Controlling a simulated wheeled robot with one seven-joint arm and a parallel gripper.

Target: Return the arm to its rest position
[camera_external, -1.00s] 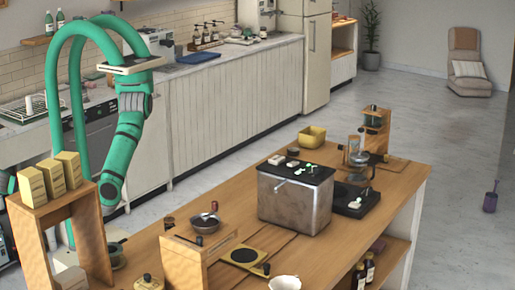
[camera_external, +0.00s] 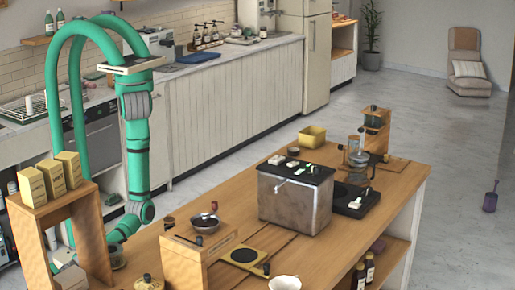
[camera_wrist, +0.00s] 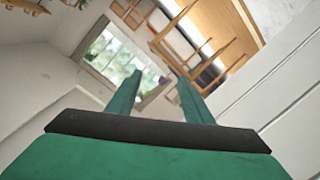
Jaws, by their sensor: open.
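My green arm (camera_external: 137,140) rises at the left of the external view, bends over at the top and hangs down beside the wooden cart table. Its lower end bends left toward the small wooden shelf stand, and the gripper itself is not clearly seen there. In the wrist view my gripper (camera_wrist: 160,78) shows two green fingers spread apart with nothing between them. The wrist view is tilted and looks across the room toward a window (camera_wrist: 115,58).
The shelf stand (camera_external: 95,215) bears yellow boxes (camera_external: 50,177) close to my lower arm. On the cart table (camera_external: 400,195) are a metal machine (camera_external: 293,205), a dark bowl (camera_external: 205,222) and a yellow container (camera_external: 311,136). A kitchen counter (camera_external: 225,68) runs behind.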

